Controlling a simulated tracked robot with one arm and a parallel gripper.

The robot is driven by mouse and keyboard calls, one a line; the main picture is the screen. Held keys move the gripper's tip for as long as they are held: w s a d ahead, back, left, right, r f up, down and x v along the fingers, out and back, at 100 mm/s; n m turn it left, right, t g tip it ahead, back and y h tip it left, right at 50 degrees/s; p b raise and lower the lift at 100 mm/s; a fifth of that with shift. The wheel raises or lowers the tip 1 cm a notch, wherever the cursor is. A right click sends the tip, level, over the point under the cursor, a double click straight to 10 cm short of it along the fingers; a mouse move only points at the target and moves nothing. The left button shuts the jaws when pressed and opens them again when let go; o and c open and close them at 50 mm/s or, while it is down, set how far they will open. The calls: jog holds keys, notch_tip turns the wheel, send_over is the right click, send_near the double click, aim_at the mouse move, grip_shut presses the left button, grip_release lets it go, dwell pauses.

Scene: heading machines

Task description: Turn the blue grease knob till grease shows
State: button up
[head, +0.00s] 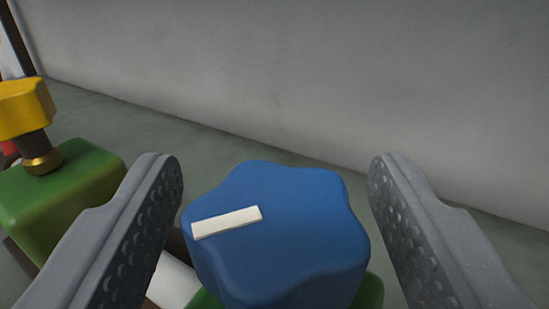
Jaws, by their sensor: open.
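The blue grease knob (290,225) is large and lobed, at the bottom middle of the head view. A white bar mark (227,222) lies on its top, pointing to the left and slightly down. My gripper (272,180) is open, with one grey dimpled finger on each side of the knob. A gap shows between the right finger and the knob; the left finger's tip also stands apart from it. A little green body shows beneath the knob. No grease is visible; the area under the knob is mostly hidden.
At the left stands a green block (62,185) with a yellow knob (27,108) on a brass-collared stem, close to my left finger. A white cylindrical part (173,282) shows below. A grey wall (320,75) runs behind, with bare floor before it.

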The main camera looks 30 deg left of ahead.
jog(key=c, duration=1)
jog(key=shift+o, duration=0.2)
jog(key=shift+r+p, duration=0.15)
jog(key=shift+p, duration=0.2)
jog(key=shift+r+p, duration=0.1)
jog(key=shift+p, duration=0.4)
jog(key=shift+d+n+g+y+p, duration=0.1)
jog(key=shift+n+g+y+p, duration=0.3)
jog(key=shift+p, duration=0.55)
